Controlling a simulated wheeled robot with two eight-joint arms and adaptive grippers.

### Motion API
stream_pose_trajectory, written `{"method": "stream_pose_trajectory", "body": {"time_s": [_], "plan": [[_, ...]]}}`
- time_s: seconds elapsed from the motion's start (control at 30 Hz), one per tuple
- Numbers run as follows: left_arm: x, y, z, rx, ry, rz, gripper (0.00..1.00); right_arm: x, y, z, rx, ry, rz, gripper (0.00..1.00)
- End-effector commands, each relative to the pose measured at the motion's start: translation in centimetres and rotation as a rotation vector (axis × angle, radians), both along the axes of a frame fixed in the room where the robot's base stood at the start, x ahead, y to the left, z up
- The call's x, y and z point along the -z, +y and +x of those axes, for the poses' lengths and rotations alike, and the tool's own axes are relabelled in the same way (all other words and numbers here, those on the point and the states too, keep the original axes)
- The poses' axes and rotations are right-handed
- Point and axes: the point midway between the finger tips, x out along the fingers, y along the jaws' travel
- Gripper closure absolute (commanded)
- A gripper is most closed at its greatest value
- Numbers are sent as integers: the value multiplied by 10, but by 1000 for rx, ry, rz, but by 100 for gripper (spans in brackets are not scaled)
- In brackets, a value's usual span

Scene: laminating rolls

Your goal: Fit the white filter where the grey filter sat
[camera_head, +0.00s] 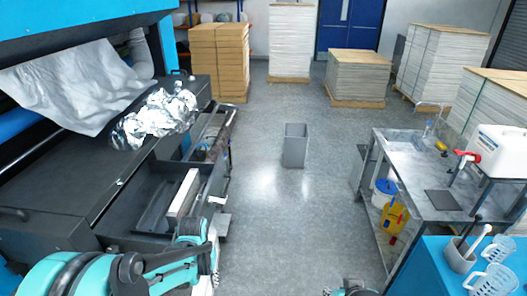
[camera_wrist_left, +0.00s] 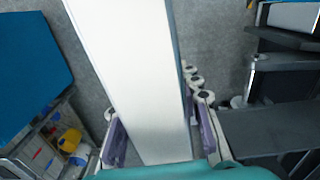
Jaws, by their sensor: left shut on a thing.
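The white filter (camera_head: 183,193) is a long pale block at the open compartment (camera_head: 155,215) of the dark machine on the left. My left gripper (camera_head: 200,240) is at its near end. In the left wrist view the white filter (camera_wrist_left: 130,65) runs between the two fingers of my left gripper (camera_wrist_left: 162,140), which is shut on it. Whether the filter touches the compartment walls is unclear. No grey filter can be made out. Part of my right gripper (camera_head: 348,288) shows at the bottom edge; its fingers cannot be read.
Crumpled foil (camera_head: 155,118) and a white sheet (camera_head: 75,85) lie on the machine. A grey bin (camera_head: 295,147) stands on open floor. A metal table (camera_head: 425,165) with a white canister (camera_head: 497,150) is right. A blue surface (camera_head: 465,270) holds cups. Stacked sheets stand behind.

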Motion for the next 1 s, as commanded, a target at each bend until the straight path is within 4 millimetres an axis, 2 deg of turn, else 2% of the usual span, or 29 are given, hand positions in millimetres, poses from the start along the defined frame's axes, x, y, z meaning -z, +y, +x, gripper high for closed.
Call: {"method": "stream_pose_trajectory", "body": {"time_s": [0.03, 0.4, 0.6, 0.8, 1.0], "plan": [[27, 0, 0, 0, 0, 0, 100, 27, 0, 0, 0, 0, 0, 74], [132, 0, 0, 0, 0, 0, 100, 132, 0, 0, 0, 0, 0, 74], [180, 0, 0, 0, 0, 0, 100, 180, 0, 0, 0, 0, 0, 74], [205, 0, 0, 0, 0, 0, 100, 205, 0, 0, 0, 0, 0, 74], [209, 0, 0, 0, 0, 0, 100, 209, 0, 0, 0, 0, 0, 74]]}}
